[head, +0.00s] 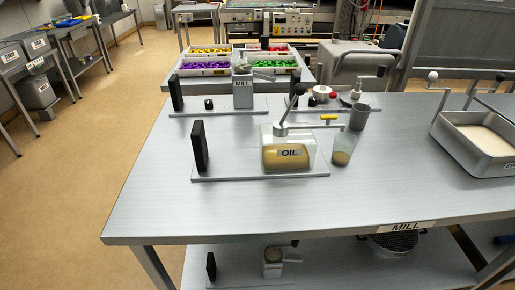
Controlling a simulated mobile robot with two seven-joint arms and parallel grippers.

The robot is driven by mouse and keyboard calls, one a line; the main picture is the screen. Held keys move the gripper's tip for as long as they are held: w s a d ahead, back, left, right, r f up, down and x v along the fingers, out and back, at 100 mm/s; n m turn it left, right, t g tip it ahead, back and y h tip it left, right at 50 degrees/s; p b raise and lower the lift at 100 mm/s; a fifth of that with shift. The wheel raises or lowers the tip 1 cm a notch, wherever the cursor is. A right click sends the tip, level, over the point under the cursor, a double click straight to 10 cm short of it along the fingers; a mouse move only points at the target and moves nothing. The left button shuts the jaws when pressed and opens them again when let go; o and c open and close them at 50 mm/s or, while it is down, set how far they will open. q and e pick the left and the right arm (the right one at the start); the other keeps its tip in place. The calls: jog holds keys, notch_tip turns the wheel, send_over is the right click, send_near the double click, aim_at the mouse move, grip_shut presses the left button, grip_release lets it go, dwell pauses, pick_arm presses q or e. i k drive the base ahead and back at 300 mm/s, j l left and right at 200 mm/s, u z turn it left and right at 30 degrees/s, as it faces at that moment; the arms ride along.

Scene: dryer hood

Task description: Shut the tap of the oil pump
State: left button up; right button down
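The oil pump (289,154) stands on a grey base plate on the metal table, a clear tank with golden oil and an OIL label. Its lever (289,112) rises from the top to a dark knob. A spout runs right from the pump, and a small yellow tap handle (328,118) sits on it, looking level in this view. I cannot tell from this whether the tap is open. A clear cup (342,152) with some brownish-gold content stands below the spout's end. Neither of my grippers is in view.
A black upright plate (200,146) stands at the left end of the pump's base. A mill (243,91) is behind, and a metal tray (483,140) of pale material is at right. The table front (260,213) is clear.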

aim_at(327, 117)
jog(key=l+u, duration=0.25)
jog(key=l, duration=0.15)
jog(key=k+l+u, duration=0.1)
jog(key=l+u, duration=0.15)
jog(key=k+l+u, duration=0.1)
jog(key=l+u, duration=0.2)
jog(key=l, duration=0.15)
jog(key=k+l+u, duration=0.1)
jog(key=l+u, duration=0.15)
jog(key=l, duration=0.15)
